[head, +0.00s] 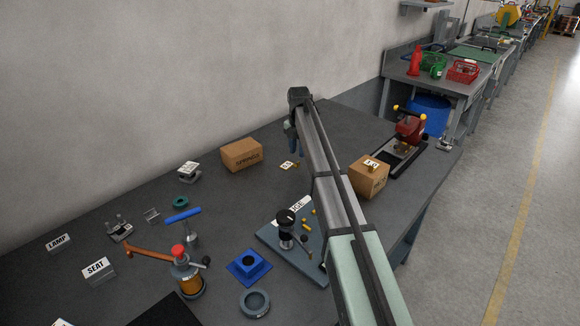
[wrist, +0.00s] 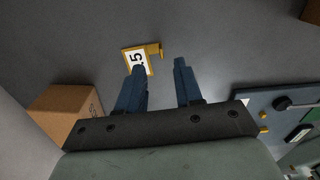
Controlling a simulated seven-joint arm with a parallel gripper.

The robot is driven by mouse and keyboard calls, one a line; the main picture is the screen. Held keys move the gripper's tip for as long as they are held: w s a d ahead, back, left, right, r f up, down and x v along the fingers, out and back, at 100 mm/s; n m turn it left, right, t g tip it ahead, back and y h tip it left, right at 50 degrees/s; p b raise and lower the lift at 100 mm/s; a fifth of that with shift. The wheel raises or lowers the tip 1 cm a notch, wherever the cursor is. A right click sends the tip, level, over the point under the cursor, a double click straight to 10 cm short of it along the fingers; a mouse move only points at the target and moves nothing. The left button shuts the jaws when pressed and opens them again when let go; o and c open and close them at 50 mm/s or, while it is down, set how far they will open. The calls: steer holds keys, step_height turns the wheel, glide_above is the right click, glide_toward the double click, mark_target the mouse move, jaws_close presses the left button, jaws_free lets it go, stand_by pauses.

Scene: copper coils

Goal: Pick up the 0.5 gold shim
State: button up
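The gold shim (wrist: 155,49) lies on the grey bench, with a white label (wrist: 136,61) reading ".5" attached; part of the label is hidden behind a fingertip. In the head view the label (head: 286,165) and a small gold piece show just left of my arm's end. My gripper (wrist: 159,66) is open and empty, its two blue fingers apart. In the wrist view its left fingertip overlaps the label and the gold piece is just beyond the gap between the tips. In the head view the gripper (head: 296,152) is partly hidden by my arm.
A cardboard box (head: 242,154) stands left of the gripper. Another box (head: 368,179) with a small labelled piece on top stands to the right. A blue-grey plate (head: 272,236) with a dial gauge and small gold pieces lies nearer. Bare bench surrounds the shim.

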mark_target(299, 162)
steer(key=shift+w+d+f, duration=0.1)
steer(key=shift+f, duration=1.15)
steer(key=shift+d+f, duration=0.1)
steer(key=shift+f, duration=1.15)
steer(key=shift+c, duration=0.5)
jaws_close()
